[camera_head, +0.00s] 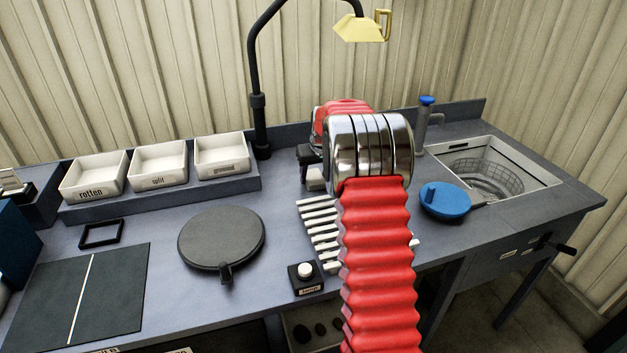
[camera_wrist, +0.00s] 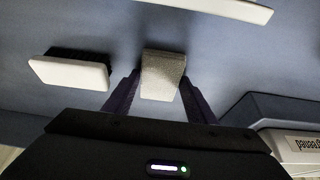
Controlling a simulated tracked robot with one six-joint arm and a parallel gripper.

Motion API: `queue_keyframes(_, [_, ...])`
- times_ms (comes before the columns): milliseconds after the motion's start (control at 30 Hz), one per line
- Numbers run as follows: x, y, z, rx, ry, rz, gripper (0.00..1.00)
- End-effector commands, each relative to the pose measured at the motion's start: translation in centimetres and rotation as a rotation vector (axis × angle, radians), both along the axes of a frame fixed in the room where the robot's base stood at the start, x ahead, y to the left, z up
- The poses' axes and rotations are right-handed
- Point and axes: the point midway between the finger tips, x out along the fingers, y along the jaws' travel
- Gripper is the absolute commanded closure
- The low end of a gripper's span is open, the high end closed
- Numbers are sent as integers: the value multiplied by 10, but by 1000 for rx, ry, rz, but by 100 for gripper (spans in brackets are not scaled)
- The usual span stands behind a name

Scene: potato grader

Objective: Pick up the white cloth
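The white cloth looks like a small, pale, block-shaped folded pad (camera_wrist: 162,75) in the middle of the wrist view. It lies on the blue-grey bench. In the head view a pale block (camera_head: 316,180), seemingly the same pad, shows just below my gripper (camera_head: 308,157). In the wrist view my gripper (camera_wrist: 160,78) has its two dark fingers apart, one on each side of the pad. A narrow gap shows at the left finger; the right fingertip is very close to the pad's edge, and I cannot tell whether it touches.
A white-backed dark brush (camera_wrist: 70,73) lies left of the pad in the wrist view. The greened tray (camera_wrist: 298,145) is at lower right there. In the head view a black lamp post (camera_head: 260,120) stands left of my arm, and a white slatted rack (camera_head: 318,222) lies in front.

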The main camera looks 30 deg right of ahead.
Motion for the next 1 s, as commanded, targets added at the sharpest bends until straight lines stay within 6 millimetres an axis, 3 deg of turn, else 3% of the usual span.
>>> queue_keyframes(400, [0, 0, 0, 0, 0, 0, 78])
queue_keyframes(733, [0, 0, 9, 0, -1, 0, 78])
queue_keyframes(1000, [1, 0, 50, -1, -4, 0, 78])
